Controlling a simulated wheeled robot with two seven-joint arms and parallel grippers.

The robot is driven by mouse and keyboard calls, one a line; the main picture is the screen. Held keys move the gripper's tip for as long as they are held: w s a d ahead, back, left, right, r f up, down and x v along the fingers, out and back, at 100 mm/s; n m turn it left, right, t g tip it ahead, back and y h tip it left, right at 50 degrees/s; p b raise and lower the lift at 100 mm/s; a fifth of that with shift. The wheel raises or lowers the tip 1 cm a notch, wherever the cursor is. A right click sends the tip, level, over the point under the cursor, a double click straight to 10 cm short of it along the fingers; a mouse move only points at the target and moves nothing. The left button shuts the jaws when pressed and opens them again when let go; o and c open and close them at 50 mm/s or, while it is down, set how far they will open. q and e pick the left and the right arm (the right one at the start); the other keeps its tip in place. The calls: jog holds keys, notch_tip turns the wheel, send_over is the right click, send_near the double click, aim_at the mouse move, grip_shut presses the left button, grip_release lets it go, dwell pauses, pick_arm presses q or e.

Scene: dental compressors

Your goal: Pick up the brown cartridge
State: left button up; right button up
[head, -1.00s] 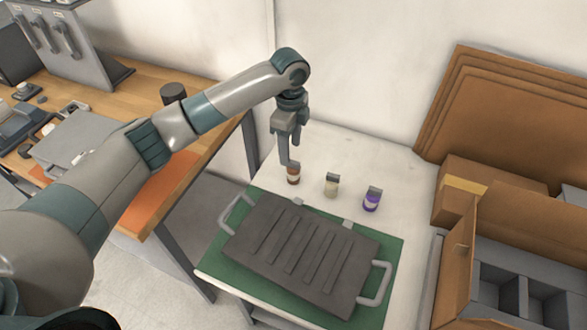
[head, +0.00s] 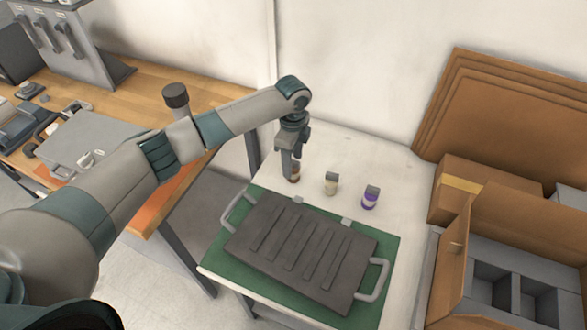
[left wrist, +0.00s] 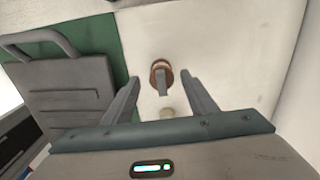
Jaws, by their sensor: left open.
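The brown cartridge (head: 295,174) stands upright on the white table, partly hidden by a finger in the head view. In the left wrist view the brown cartridge (left wrist: 161,74) shows from above, with a grey top piece, ahead of and between the finger lines. My left gripper (head: 291,168) points down at it. In the left wrist view the left gripper (left wrist: 165,85) is open, with a finger on each side and nothing held. I cannot tell whether a finger touches the cartridge. My right gripper is not in view.
A cream cartridge (head: 331,184) and a purple cartridge (head: 370,197) stand to the right. A dark ribbed case (head: 300,250) with handles lies on a green mat (head: 215,262) in front. An open cardboard box (head: 452,270) with grey compartments stands at right. The table behind the cartridges is clear.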

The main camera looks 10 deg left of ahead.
pick_arm(q)
jog(key=shift+d+f+p, duration=0.1)
jog(key=shift+f+p, duration=0.35)
jog(key=shift+f, duration=1.15)
jog(key=shift+w, duration=0.1)
jog(key=c, duration=1.2)
